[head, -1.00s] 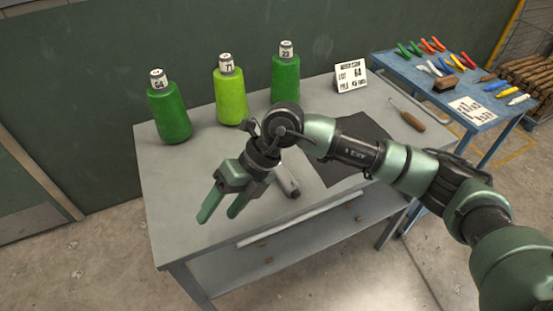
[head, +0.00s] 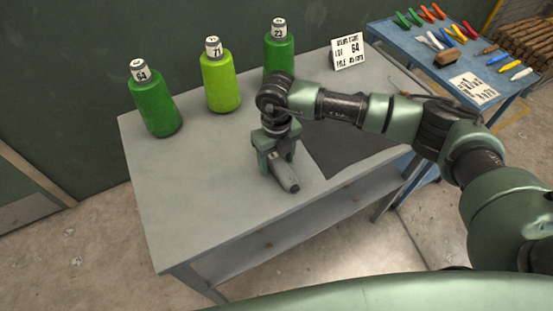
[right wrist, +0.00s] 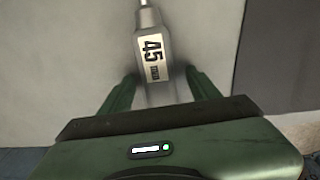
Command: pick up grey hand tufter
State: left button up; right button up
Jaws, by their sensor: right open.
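The grey hand tufter (head: 287,182) lies on the grey table (head: 205,190) near its front edge. In the right wrist view the tufter (right wrist: 150,25) bears a pale label reading 45 and runs between my fingers. My right gripper (head: 277,163) points down over the tufter, partly hiding it in the head view. It is open, with one finger on each side of the tufter, as the right wrist view also shows (right wrist: 160,76). I cannot tell whether the fingers touch it. My left gripper is not in view.
A dark mat (head: 345,150) lies right of the tufter. A lot sign (head: 348,52) stands behind. A blue table (head: 400,42) holds coloured tools. The table's left front is clear.

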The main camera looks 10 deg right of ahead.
jog(key=shift+f, duration=0.1)
grip_shut()
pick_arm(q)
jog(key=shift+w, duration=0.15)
